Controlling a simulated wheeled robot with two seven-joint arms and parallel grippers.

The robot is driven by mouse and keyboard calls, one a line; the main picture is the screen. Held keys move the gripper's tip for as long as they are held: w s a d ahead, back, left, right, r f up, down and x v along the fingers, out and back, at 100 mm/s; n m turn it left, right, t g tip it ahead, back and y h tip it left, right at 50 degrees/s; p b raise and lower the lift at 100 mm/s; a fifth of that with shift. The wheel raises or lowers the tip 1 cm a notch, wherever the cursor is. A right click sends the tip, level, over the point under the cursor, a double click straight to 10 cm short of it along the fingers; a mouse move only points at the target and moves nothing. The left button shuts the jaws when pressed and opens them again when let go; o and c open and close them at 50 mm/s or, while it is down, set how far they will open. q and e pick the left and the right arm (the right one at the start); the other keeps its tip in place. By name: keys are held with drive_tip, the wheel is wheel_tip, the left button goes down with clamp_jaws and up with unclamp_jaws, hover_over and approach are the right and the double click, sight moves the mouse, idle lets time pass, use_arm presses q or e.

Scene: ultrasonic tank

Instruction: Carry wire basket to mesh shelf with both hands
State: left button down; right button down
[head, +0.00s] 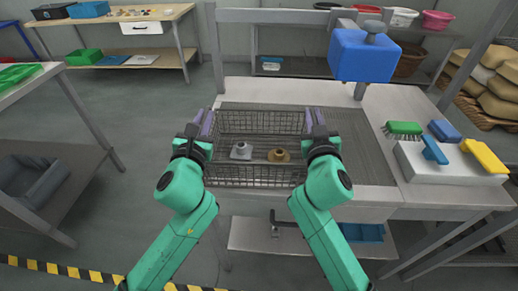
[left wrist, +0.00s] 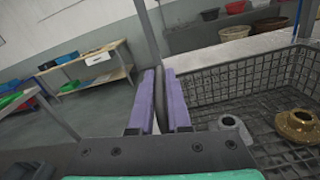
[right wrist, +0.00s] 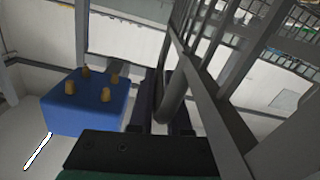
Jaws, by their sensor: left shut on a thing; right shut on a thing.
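The wire basket (head: 256,176) is a dark mesh box holding a grey part (head: 241,151) and a brass part (head: 279,155). My left gripper (head: 206,124) is shut on its left end. The left wrist view shows a dark handle bar between the purple fingers (left wrist: 160,100). My right gripper (head: 316,122) is shut on the right end, with a dark bar between its fingers in the right wrist view (right wrist: 173,105). The basket looks level. A grey mesh surface (head: 359,150) on the bench lies behind and right of it. I cannot tell whether the basket touches it.
A blue box (head: 365,57) on a post stands at the back right. A white block (head: 446,165) with brushes is at the bench's right. A lower shelf (head: 265,236) is under the bench. A side table (head: 31,78) stands left, with open floor between.

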use_arm(q)
drive_tip(key=shift+a, duration=0.15)
use_arm(e)
drive_tip(key=shift+d+r, duration=0.1)
